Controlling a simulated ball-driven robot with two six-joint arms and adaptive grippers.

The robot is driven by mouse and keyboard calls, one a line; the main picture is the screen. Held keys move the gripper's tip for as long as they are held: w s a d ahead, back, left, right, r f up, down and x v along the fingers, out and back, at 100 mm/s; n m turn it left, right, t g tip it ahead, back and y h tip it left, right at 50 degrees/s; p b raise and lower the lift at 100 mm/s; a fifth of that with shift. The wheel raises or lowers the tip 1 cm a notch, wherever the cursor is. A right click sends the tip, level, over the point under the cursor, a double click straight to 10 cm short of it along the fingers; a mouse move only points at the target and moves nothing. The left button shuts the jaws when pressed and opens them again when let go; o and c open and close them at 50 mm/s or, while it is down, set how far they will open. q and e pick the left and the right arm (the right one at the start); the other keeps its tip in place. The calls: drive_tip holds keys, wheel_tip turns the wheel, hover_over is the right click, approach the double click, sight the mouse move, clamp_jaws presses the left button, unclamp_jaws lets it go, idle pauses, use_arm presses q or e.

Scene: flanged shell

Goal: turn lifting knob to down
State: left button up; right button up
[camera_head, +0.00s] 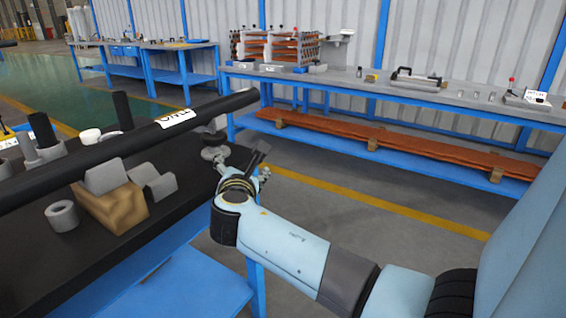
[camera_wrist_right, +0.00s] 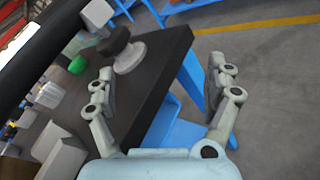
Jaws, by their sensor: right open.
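A small knob (camera_wrist_right: 118,44) with a dark round top on a pale grey round base stands near the corner of the black table (camera_wrist_right: 168,75) in the right wrist view. What looks like the same knob (camera_head: 213,153) shows in the head view, partly under the black tube and just left of my right gripper. I cannot read its setting. My right gripper (camera_head: 250,166) is open and empty at the table's right edge. In the wrist view its fingers (camera_wrist_right: 163,72) are spread wide, with the knob beyond the left finger, apart from it. My left gripper is not in view.
A long black tube (camera_head: 105,150) with a white label passes over the black table. A wooden block (camera_head: 112,207) bearing grey blocks and a grey ring (camera_head: 62,215) are on the table. A blue bench (camera_head: 400,90) stands behind. The floor to the right is clear.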

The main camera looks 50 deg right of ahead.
drive_tip(key=s+a+f+m+g+y, duration=0.2)
drive_tip(key=s+f+m, duration=0.2)
drive_tip(key=s+m, duration=0.2)
drive_tip(key=s+a+f+m+g+y, duration=0.2)
drive_tip(key=s+f+m, duration=0.3)
drive_tip(key=s, duration=0.4)
drive_tip(key=shift+s+a+m+g+y, duration=0.15)
drive_tip(key=shift+m+g+y, duration=0.3)
drive_tip(key=shift+m, duration=0.35)
